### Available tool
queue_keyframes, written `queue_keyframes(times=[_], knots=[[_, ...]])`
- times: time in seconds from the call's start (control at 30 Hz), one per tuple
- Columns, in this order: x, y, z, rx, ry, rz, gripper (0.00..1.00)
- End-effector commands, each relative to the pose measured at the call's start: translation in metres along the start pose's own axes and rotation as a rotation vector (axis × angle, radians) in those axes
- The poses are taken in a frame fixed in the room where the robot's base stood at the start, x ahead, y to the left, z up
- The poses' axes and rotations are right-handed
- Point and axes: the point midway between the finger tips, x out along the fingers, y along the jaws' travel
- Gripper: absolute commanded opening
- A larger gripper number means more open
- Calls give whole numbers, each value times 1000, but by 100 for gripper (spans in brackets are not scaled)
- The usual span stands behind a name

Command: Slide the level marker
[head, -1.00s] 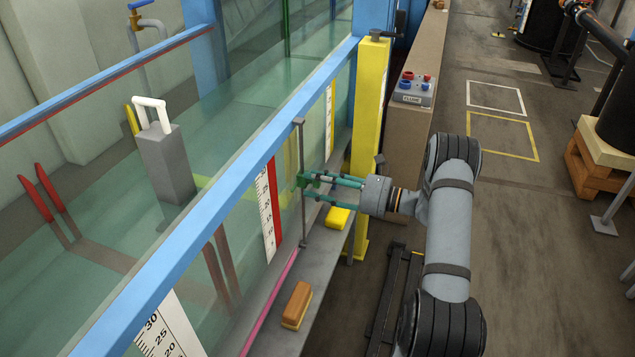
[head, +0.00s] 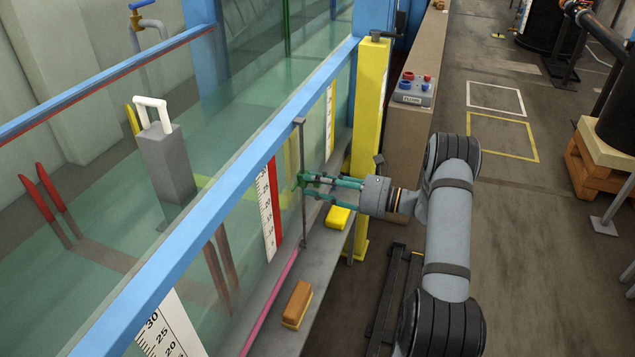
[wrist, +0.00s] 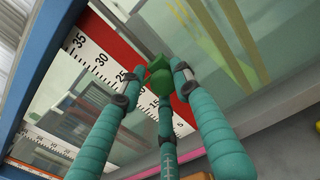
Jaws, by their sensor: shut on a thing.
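The level marker, a small green block (head: 300,180), sits on the thin vertical grey rod (head: 303,225) outside the glass wall. It also shows in the wrist view (wrist: 158,76), between my fingertips. My gripper (head: 306,184), with teal fingers, reaches in from the right and is shut on the marker. In the wrist view my gripper (wrist: 157,84) has fingers on both sides of the block and one below. A white scale with a red strip (head: 268,215) stands just left of the rod. The marker's exact contact with the rod is partly hidden by the fingers.
A blue rail (head: 220,185) runs above the glass. A yellow post (head: 370,110) stands behind my gripper. A brown-and-yellow block (head: 297,303) and a yellow block (head: 338,217) lie on the ledge below. A control box (head: 412,90) sits farther right.

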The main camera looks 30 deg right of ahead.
Motion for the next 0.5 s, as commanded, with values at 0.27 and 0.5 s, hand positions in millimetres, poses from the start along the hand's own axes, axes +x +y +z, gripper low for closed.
queue_keyframes(times=[0.27, 0.5], knots=[[-5, -8, -2, -1, -9, -27, 0], [-6, -9, -2, -1, -9, -28, 37]])
